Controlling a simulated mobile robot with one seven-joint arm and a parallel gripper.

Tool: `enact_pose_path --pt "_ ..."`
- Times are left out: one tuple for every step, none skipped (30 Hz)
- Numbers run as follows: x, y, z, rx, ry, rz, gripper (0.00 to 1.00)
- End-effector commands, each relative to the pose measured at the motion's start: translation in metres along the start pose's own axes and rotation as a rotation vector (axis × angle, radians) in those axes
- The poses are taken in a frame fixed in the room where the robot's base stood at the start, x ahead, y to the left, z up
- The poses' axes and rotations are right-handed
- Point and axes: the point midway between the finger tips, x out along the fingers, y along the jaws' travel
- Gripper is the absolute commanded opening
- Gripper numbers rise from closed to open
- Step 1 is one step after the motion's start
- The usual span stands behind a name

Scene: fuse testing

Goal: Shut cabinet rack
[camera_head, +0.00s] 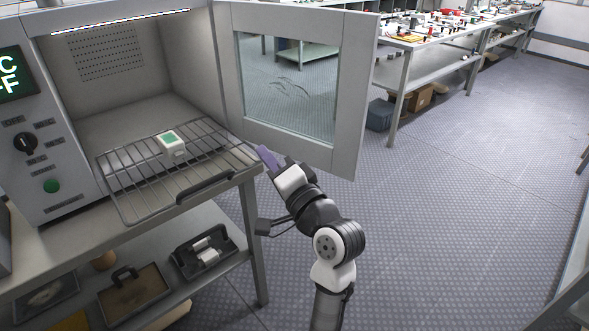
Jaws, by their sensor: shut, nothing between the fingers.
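The cabinet (118,50) is an open grey oven-like box at the left. Its door (352,100), with a window, stands wide open to the right. The wire rack (130,182) is pulled out past the cabinet's front and has a dark handle (206,187) on its front edge. A small white and green block (170,142) sits on the rack. My gripper (266,158) has purple fingers and is shut and empty.
A control panel (40,140) with a knob and green button is left of the opening. A lower shelf (215,285) holds trays and a black bin (203,252). A workbench (440,42) stands at the back. The floor (450,210) to the right is clear.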

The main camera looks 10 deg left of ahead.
Motion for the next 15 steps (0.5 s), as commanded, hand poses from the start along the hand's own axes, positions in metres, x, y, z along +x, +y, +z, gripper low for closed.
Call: enact_pose_path --pt "-0.021 0.025 -0.009 0.094 -0.022 0.058 0.00" --pt "-0.033 0.035 -0.011 0.150 -0.039 0.084 0.00" --pt "-0.047 0.048 -0.014 0.214 -0.058 0.116 0.00" --pt "-0.056 0.055 -0.015 0.257 -0.072 0.135 0.00" --pt "-0.065 0.061 -0.015 0.292 -0.083 0.152 0.00" --pt "-0.075 0.066 -0.016 0.331 -0.095 0.169 0.00" --pt "-0.080 0.070 -0.015 0.355 -0.103 0.178 0.00" --pt "-0.085 0.072 -0.015 0.373 -0.110 0.186 0.00" --pt "-0.088 0.074 -0.015 0.391 -0.115 0.193 0.00" --pt "-0.090 0.075 -0.015 0.399 -0.119 0.197 0.00" --pt "-0.089 0.076 -0.014 0.404 -0.122 0.199 0.00" --pt "-0.087 0.076 -0.014 0.408 -0.124 0.200 0.00" --pt "-0.084 0.076 -0.013 0.408 -0.126 0.199 0.00" --pt "-0.081 0.077 -0.013 0.409 -0.127 0.198 0.00" --pt "-0.075 0.077 -0.012 0.408 -0.126 0.198 0.00"
